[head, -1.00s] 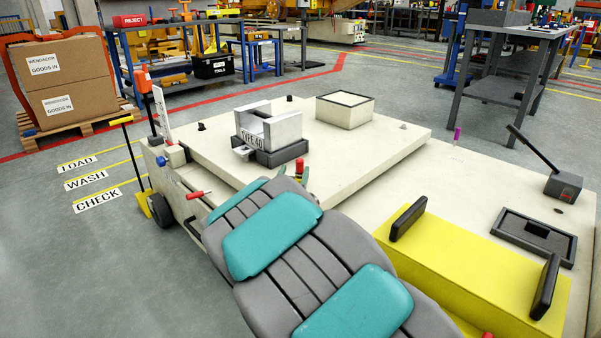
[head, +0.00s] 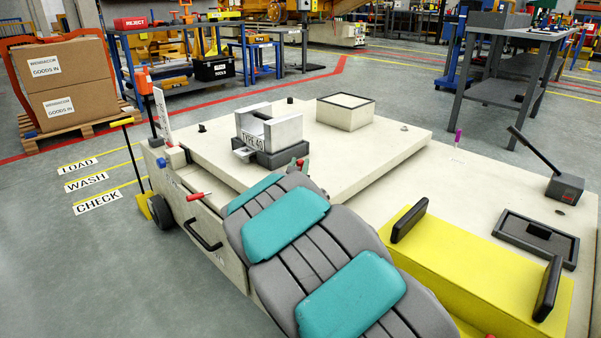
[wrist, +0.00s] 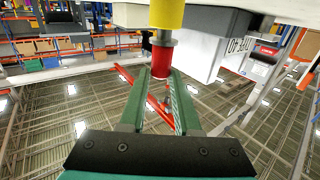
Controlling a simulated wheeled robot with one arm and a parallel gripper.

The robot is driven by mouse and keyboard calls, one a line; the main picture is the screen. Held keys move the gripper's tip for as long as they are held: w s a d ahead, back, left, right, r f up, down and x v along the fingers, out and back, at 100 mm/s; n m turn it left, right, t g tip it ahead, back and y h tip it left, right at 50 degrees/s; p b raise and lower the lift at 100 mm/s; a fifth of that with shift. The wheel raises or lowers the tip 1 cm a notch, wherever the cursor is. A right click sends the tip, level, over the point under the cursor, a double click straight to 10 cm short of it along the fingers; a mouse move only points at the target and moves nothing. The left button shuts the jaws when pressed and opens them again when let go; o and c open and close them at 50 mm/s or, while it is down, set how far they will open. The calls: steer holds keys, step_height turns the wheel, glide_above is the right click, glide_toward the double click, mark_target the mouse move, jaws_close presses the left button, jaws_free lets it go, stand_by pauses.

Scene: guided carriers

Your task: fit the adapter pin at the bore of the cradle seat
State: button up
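The cradle (head: 283,130), a pale block with a U-shaped gap marked TYPE 40, sits on a dark base (head: 277,158) on the raised carrier deck. Its bore is not visible. In the wrist view, which is upside down, my gripper (wrist: 160,74) has green fingers closed about the red end of the adapter pin (wrist: 161,62). The pin has a silver middle and a yellow part running out of the top edge. It is close beside the dark base (wrist: 215,18) and the labelled block (wrist: 212,55); contact cannot be told.
A square box (head: 345,112) stands behind the cradle on the deck. A yellow block (head: 470,265) with black uprights, a dark recessed frame (head: 536,238), a lever box (head: 563,187) and a small purple peg (head: 457,137) are on the right.

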jaws_close()
steer(key=shift+r, duration=0.1)
stand_by(0.3)
